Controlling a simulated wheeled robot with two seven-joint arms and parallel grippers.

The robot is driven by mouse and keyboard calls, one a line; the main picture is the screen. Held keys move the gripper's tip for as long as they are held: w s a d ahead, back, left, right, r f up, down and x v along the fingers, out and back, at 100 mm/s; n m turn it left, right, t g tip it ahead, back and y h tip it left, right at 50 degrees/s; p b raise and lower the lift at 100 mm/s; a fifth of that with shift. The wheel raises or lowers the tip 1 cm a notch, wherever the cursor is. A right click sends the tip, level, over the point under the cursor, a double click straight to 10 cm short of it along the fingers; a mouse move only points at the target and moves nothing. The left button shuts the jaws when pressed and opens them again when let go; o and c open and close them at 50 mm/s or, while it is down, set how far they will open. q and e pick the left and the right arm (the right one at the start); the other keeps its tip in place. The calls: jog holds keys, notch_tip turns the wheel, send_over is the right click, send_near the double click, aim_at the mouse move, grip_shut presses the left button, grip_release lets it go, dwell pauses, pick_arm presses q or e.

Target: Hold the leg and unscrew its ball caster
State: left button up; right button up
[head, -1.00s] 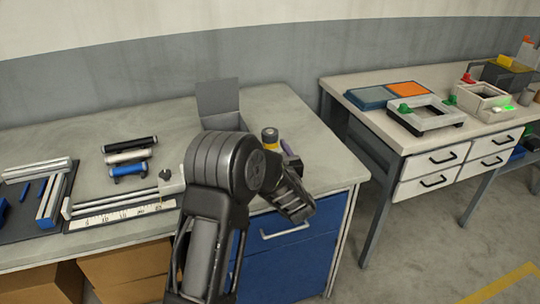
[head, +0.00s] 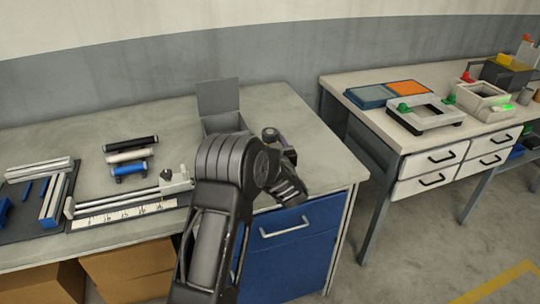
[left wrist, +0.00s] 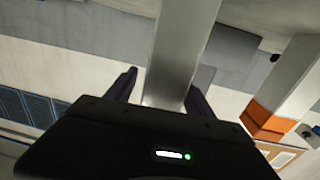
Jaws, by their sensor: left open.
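In the head view one of my arms rises from the bottom middle and bends right over the bench; its end is a dark part (head: 288,188) and no fingertips can be made out. In the left wrist view my left gripper (left wrist: 160,85) is open, its two dark fingers apart. A pale grey bar (left wrist: 182,45) shows between them; I cannot tell whether it is near or far behind. No leg with a ball caster can be identified for sure. Pale bars (head: 52,203) lie at the left of the bench. My right gripper cannot be made out.
On the bench (head: 75,145) are black, white and blue rods (head: 128,168), a rail fixture with a scale (head: 125,205) and an open grey box (head: 218,97). A second table at right holds trays (head: 408,88) and a pale frame (head: 425,115). Floor between them is clear.

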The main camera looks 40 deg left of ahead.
pick_arm(q)
grip_shut()
dwell(0.7)
jog(key=shift+r, duration=0.1)
